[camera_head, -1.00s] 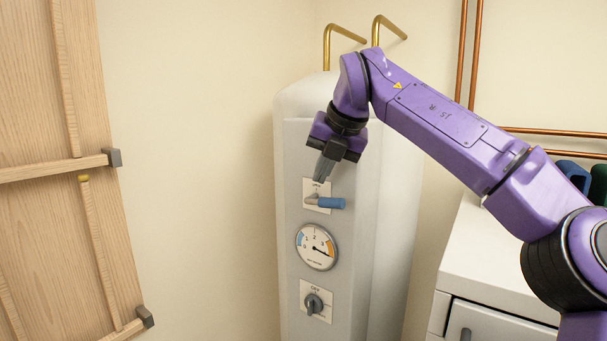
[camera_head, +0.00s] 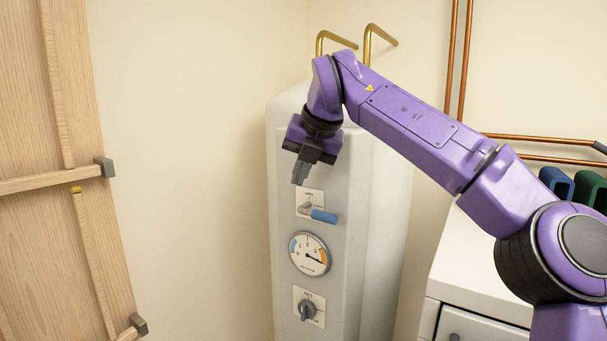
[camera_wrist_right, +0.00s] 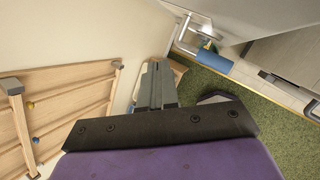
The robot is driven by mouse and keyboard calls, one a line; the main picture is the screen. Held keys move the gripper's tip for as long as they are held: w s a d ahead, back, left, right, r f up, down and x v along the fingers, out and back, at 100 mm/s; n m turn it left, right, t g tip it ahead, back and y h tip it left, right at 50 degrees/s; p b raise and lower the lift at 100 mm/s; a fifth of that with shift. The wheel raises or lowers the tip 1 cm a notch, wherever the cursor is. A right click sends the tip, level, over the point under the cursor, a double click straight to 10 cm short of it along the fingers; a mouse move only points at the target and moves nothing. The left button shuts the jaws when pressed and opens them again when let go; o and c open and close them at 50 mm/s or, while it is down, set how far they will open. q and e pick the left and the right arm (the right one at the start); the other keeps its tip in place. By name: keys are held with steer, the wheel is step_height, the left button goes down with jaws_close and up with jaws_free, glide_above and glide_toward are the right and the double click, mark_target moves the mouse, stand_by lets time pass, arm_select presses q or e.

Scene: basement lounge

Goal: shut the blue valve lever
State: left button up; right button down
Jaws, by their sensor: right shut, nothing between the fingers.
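The blue valve lever (camera_head: 324,216) is on a small white plate (camera_head: 309,197) near the top of the white tank's front (camera_head: 285,160). Its grey arm starts at the plate, and the blue grip points right, sloping slightly down. My right gripper (camera_head: 298,181) is shut and empty, fingers pointing down, above and slightly left of the lever and apart from it. In the right wrist view the fingers (camera_wrist_right: 157,84) are together, with the blue grip (camera_wrist_right: 215,62) to their right. My left gripper is not in view.
Below the lever are a round gauge (camera_head: 310,254) and a grey knob on an OFF plate (camera_head: 309,307). A wooden door-like panel (camera_head: 50,130) is at left. A white cabinet (camera_head: 478,265) at right bears blue and green items.

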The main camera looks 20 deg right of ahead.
arm_select(q)
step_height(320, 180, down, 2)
steer(key=b, duration=0.3)
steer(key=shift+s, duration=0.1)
arm_select(e)
steer(key=s+d+r, duration=0.3)
steer(key=s+r, duration=0.1)
steer(key=s, duration=0.5)
steer(key=shift+s+r, duration=0.15)
steer(key=shift+s, duration=0.1)
